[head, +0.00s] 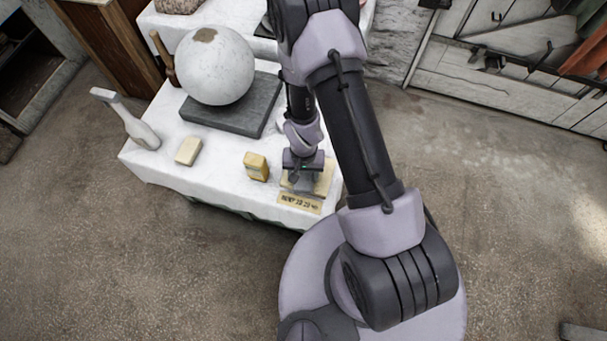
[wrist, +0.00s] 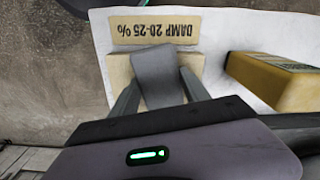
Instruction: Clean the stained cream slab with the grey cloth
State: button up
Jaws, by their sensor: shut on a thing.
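The cream slab (head: 325,177) lies near the front right corner of the white-covered table, partly hidden under my gripper. In the wrist view its cream surface (wrist: 119,72) shows on both sides of the cloth. The grey cloth (wrist: 155,72) is between my two fingers and lies over the middle of the slab. My gripper (wrist: 158,97) points down at the slab and is shut on the cloth. In the head view the gripper (head: 302,178) hides most of the cloth. I cannot make out any stain on the visible slab.
A label reading "DAMP 20-25 %" (wrist: 155,30) lies beside the slab. A yellow block (head: 256,166) stands left of it, and a pale block (head: 188,151) farther left. A plaster sphere (head: 214,68) rests on a dark grey slab (head: 232,108) behind.

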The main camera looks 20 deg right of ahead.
jog(key=shift+w+d, duration=0.35)
jog(key=shift+w, duration=0.4)
jog(key=shift+w+d+f, duration=0.1)
jog(key=shift+w+d, duration=0.1)
jog(key=shift+w, duration=0.3)
jog(key=shift+w+d, duration=0.2)
jog(key=shift+w, duration=0.3)
jog(key=shift+s+a, duration=0.2)
jog(key=shift+s, duration=0.35)
jog(key=shift+s+a, duration=0.2)
jog(key=shift+s, duration=0.3)
jog(key=shift+s+a+b, duration=0.2)
jog(key=shift+s+b, duration=0.1)
jog(key=shift+s, duration=0.25)
jog(key=shift+s+a+b, duration=0.2)
jog(key=shift+s+b, duration=0.05)
jog(key=shift+s, duration=0.25)
jog(key=shift+w+d+r+p, duration=0.2)
jog(key=shift+w+r+p, duration=0.15)
jog(key=shift+w, duration=0.2)
jog(key=shift+w+d+r+p, duration=0.2)
jog(key=shift+w+r, duration=0.15)
jog(key=shift+w, duration=0.2)
jog(key=shift+r, duration=0.1)
jog(key=shift+r+p, duration=0.85)
jog(key=shift+r, duration=0.35)
